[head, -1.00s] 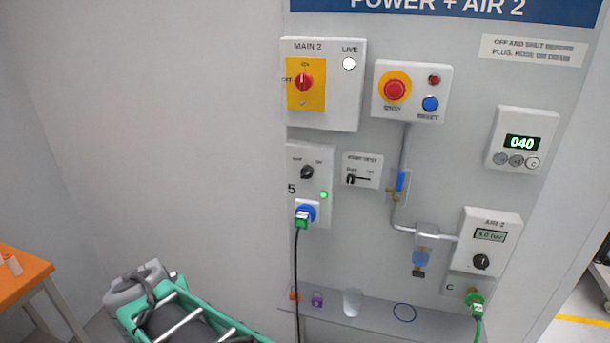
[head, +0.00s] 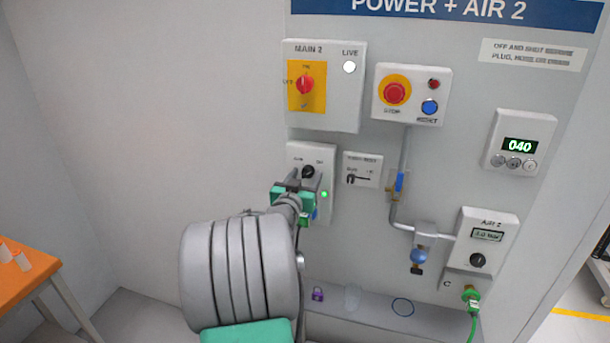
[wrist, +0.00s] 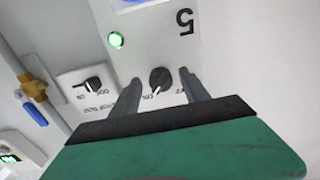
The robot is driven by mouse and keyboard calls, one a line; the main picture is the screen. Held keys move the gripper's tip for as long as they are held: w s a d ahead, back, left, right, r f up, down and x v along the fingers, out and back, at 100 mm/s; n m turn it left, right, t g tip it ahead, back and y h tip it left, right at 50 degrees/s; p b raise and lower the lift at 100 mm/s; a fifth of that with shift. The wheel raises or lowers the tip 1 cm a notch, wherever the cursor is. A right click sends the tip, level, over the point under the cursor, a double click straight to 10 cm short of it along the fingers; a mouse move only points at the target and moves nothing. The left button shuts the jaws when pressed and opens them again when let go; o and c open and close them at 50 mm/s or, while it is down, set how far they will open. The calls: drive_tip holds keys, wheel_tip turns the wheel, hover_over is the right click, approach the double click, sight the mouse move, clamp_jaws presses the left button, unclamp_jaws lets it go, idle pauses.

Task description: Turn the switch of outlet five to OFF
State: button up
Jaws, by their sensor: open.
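The outlet five box (head: 325,160) is a white panel below the MAIN 2 box. Its black rotary switch (head: 308,171) sits near the top, with a lit green lamp (head: 324,194) below to the right. In the wrist view the switch (wrist: 160,79) lies between and just beyond my two open fingers, its white pointer line visible; a "5" (wrist: 186,22) is printed nearby. My gripper (head: 298,184) is in front of the box and covers much of its left and lower part, including most of the plug. I cannot tell whether the fingers touch the knob.
A small box with a lever switch (head: 362,170) is beside outlet five. MAIN 2 (head: 325,85) is above, with its lamp white. A red stop button (head: 395,93), a blue-handled valve (head: 400,182) and a shelf (head: 430,318) are nearby. An orange table (head: 30,285) stands at left.

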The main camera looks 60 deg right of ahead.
drive_tip(key=shift+a, duration=0.1)
clamp_jaws()
idle(0.5)
